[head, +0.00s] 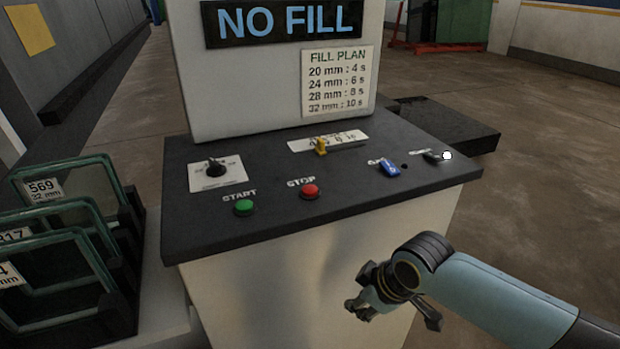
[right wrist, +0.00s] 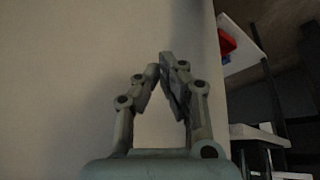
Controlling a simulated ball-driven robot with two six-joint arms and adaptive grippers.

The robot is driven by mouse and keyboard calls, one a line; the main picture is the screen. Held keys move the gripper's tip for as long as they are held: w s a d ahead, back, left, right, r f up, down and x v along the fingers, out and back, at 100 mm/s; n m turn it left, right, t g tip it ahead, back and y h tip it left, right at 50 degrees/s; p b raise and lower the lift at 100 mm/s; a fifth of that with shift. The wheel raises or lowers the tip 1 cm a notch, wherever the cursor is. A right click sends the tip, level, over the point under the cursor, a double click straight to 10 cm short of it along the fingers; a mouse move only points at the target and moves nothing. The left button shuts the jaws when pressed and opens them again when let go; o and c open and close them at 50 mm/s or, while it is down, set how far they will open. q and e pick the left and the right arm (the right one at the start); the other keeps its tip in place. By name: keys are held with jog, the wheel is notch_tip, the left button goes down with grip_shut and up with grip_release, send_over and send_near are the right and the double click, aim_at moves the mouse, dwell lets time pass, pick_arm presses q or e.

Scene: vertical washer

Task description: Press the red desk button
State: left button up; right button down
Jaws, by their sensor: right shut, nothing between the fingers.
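The red button (head: 310,191) sits on the dark sloping desk top (head: 265,219), under the label STOP. A green button (head: 244,207) under the label START is to its left. My right gripper (head: 361,306) is in front of the pale desk body, lower than the red button and to its right, apart from it. In the right wrist view my right gripper (right wrist: 160,72) has its fingertips together and empty, with a plain pale surface behind it. The red button is not recognisable in that view. My left gripper is not in view.
The desk also carries a black knob (head: 216,168), a yellow lever (head: 320,146), a blue switch (head: 389,168) and a black lever with a white tip (head: 437,156). A NO FILL panel (head: 283,19) stands behind. Framed glass panes (head: 66,216) stand at left.

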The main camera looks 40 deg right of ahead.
jog(key=w+a+r+n+t+y+p, duration=0.1)
jog(key=w+a+r+n+p, duration=0.1)
jog(key=r, duration=0.8)
jog(key=w+a+r+n+p, duration=0.1)
jog(key=w+r+p, duration=0.15)
jog(key=r, duration=0.65)
notch_tip(320, 180, up, 14)
jog(key=f+n+t+y+p, duration=0.1)
jog(key=n+t+y+p, duration=0.15)
jog(key=n, duration=0.45)
send_over(308, 190)
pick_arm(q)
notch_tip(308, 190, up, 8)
pick_arm(e)
jog(key=shift+r, duration=0.2)
jog(key=shift+f, duration=0.1)
notch_tip(308, 190, down, 8)
jog(key=b, duration=0.7)
pick_arm(q)
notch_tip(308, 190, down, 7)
jog(key=shift+b, duration=0.3)
pick_arm(e)
jog(key=shift+f, duration=0.3)
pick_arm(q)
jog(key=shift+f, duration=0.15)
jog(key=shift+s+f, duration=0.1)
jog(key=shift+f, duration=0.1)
pick_arm(e)
jog(key=shift+f, duration=0.45)
